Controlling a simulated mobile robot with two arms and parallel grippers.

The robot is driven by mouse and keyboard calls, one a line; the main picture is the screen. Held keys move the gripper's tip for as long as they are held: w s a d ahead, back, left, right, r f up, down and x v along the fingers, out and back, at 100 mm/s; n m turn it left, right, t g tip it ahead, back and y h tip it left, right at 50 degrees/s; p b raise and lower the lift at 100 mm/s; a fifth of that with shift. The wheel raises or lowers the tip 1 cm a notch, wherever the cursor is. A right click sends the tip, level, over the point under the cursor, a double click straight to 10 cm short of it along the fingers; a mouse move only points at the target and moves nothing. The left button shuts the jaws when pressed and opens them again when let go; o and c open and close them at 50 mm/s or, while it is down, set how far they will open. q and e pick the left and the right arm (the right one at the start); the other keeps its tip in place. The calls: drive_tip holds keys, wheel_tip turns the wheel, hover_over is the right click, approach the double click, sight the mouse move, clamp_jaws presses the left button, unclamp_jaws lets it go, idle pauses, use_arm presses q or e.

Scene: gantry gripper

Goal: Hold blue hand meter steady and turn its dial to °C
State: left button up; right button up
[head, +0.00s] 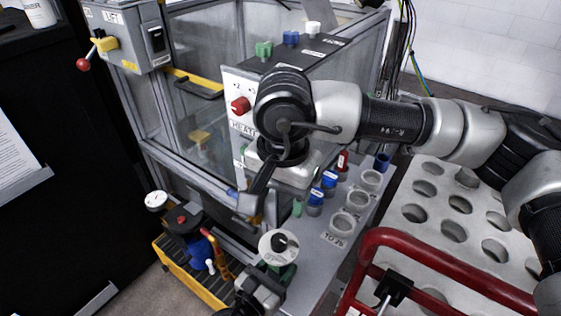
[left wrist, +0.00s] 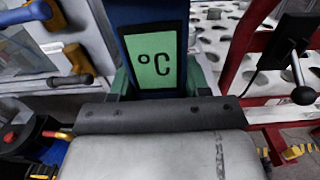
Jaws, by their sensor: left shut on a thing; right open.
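The hand meter's round whitish dial face (head: 268,243) with a black knob (head: 280,242) faces up in the head view, low and near the middle. Its markings are too small to read. In the left wrist view the meter's blue front (left wrist: 122,18) carries a green screen (left wrist: 153,62) reading °C. My left gripper (head: 264,287) is shut on the meter just below the dial; its dark pad (left wrist: 160,113) crosses the meter's lower part. My right gripper (head: 248,203) is open, above and left of the dial, apart from it.
A grey shelf (head: 318,270) with cups and small blue-capped bottles (head: 329,180) lies right of the meter. A red rail (head: 440,254) and a white holed tray (head: 430,225) are further right. A yellow crate (head: 185,278) stands at lower left. A heater box (head: 240,85) is behind.

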use_arm(q)
drive_tip(key=o, duration=1.2)
drive_tip(key=shift+s+a, duration=0.1)
drive_tip(key=v, duration=1.1)
drive_tip(key=shift+s+a, duration=0.2)
drive_tip(key=shift+s, duration=0.15)
